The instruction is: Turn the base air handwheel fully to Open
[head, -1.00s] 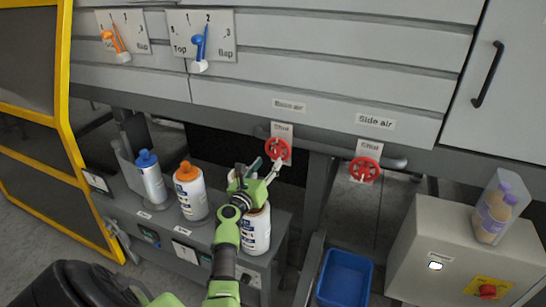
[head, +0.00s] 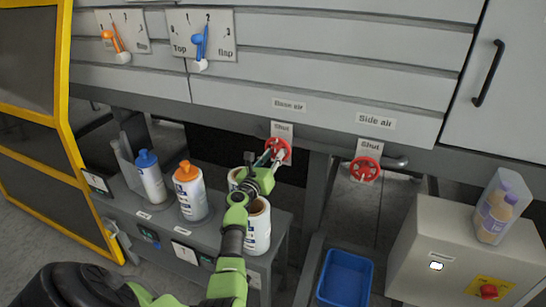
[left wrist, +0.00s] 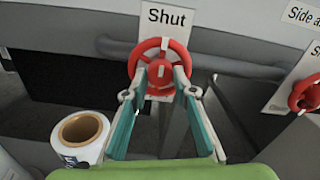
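The base air handwheel (head: 278,150) is red, mounted on the pipe below the "Base air" label (head: 289,104). A tag reading "Shut" (left wrist: 166,20) stands above it. My left gripper (head: 272,155) is at the handwheel. In the left wrist view its fingers (left wrist: 167,74) are apart, their tips at the lower part of the wheel with the red hub between them. Contact cannot be told. My right gripper is not in view.
The side air handwheel (head: 365,169) is to the right, also under a "Shut" tag. A blue bin (head: 344,278) and a grey control box (head: 455,250) are at the lower right.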

